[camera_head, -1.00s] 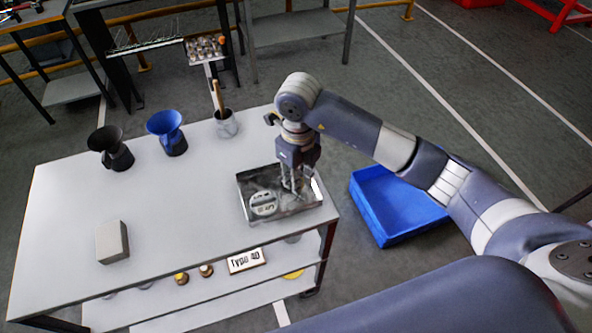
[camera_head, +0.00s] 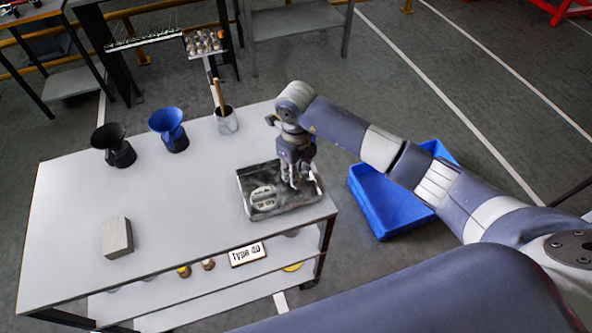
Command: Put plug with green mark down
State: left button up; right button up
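My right gripper (camera_head: 294,176) points down over the right part of a shallow metal tray (camera_head: 285,208) at the table's right end. Its fingertips are low at the tray, but they are too small and blurred to tell whether they are open or shut. I cannot make out a plug with a green mark; it may be hidden by the fingers. A pale rounded piece with dark markings (camera_head: 262,197) lies in the tray's left part, left of the gripper. My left gripper is not in view.
On the white table (camera_head: 185,200) stand a black funnel (camera_head: 113,145), a blue funnel (camera_head: 168,130), a cup with a brush-like handle (camera_head: 226,122) and a grey block (camera_head: 117,237). A blue bin (camera_head: 385,205) is right of the table. The table's middle is clear.

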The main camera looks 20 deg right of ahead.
jog(key=shift+r, duration=0.1)
jog(key=shift+r, duration=0.15)
notch_tip(320, 180, up, 12)
jog(key=b, duration=0.3)
dwell(0.6)
